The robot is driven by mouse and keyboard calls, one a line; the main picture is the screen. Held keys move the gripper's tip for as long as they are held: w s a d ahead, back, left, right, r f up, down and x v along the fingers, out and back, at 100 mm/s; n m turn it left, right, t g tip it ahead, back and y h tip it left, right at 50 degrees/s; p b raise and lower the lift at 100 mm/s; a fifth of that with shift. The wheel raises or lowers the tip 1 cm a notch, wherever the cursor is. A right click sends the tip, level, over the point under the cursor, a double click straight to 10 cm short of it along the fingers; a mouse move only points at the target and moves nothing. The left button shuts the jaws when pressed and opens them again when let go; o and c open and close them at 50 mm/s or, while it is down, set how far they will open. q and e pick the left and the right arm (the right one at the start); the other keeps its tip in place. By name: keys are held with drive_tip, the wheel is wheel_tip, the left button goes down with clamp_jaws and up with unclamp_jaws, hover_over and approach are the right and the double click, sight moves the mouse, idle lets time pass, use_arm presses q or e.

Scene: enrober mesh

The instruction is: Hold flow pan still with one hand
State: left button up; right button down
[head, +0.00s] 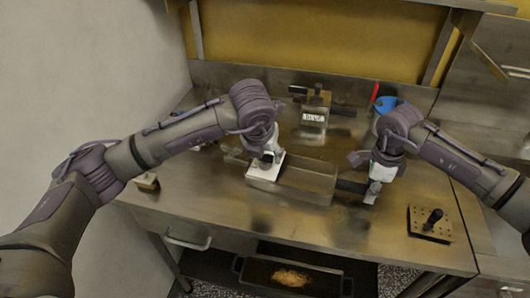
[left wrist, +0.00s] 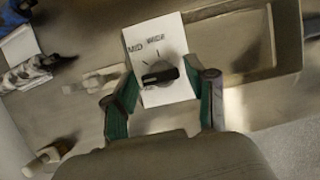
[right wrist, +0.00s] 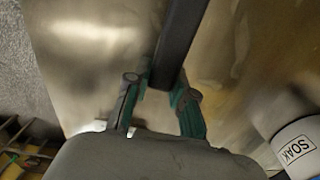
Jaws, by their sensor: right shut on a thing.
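The flow pan (head: 308,180) is a shallow metal trough on the steel worktop, in the middle of the head view. A dark bar-like handle (head: 352,186) is at its right end. My right gripper (head: 372,190) is shut on this handle, which runs up between the fingers in the right wrist view (right wrist: 180,45). At the pan's left end is a white plate (left wrist: 163,43) marked MID and WIDE with a black knob (left wrist: 160,75).
A labelled metal block with dark handles (head: 314,112) stands behind the pan. A blue item (head: 386,104) with a red handle is behind my right arm. A perforated plate with a black knob (head: 432,222) lies front right. A white SOAK container (right wrist: 298,148) is beside the right gripper.

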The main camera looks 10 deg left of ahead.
use_arm(q)
drive_tip(key=shift+o, duration=0.3)
drive_tip(key=v, duration=1.2)
use_arm(e)
drive_tip(key=c, duration=0.9)
unclamp_jaws()
